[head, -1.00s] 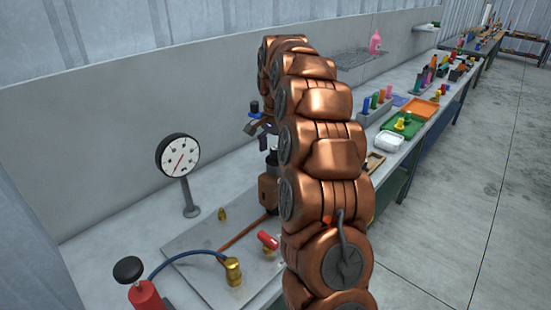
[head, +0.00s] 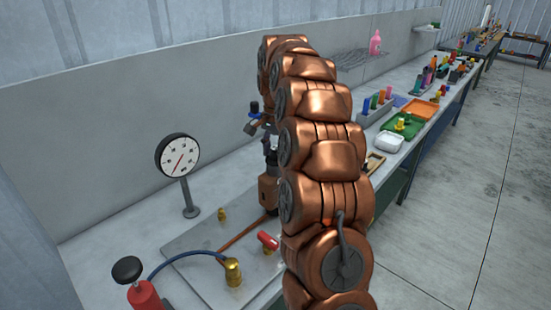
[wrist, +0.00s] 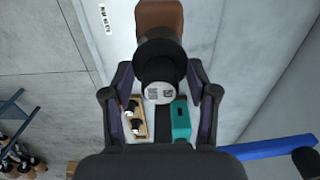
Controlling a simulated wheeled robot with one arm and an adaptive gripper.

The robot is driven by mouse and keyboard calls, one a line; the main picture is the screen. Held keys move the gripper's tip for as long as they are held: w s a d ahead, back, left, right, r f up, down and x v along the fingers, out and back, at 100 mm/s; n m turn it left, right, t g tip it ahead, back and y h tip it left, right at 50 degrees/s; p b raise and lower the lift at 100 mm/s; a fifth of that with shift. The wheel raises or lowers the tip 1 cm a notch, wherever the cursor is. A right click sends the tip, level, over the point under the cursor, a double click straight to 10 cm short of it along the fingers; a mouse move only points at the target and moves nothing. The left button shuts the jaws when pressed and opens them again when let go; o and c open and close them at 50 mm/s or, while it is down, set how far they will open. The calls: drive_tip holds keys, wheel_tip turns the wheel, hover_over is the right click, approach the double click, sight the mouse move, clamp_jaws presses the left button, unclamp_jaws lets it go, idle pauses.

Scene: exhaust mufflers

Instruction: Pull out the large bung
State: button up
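The large bung (wrist: 160,93) shows in the wrist view as a black stopper with a printed grey end face. Its wide black collar sits against a brown block (wrist: 160,15). In the head view the brown block (head: 268,190) stands just left of my arm, with a black upright part above it. My gripper (wrist: 160,70) has its two fingers on either side of the bung, with visible gaps beside the grey face. Whether the fingertips touch the collar is unclear. The arm hides most of the gripper in the head view.
A pressure gauge (head: 177,155) stands left on the bench. A metal plate carries a brass fitting (head: 233,272) and a red-handled valve (head: 268,240). A teal box (wrist: 181,120) and a wooden tray (wrist: 139,118) lie beyond the fingers. Green (head: 402,126) and orange trays lie farther along.

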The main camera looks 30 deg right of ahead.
sight(276, 148)
drive_tip(key=shift+s+f, duration=0.1)
drive_tip(key=shift+f, duration=0.05)
clamp_jaws()
drive_tip(key=shift+a, duration=0.1)
idle(0.3)
drive_tip(key=shift+r+p, duration=0.7)
drive_tip(key=shift+r, duration=2.45)
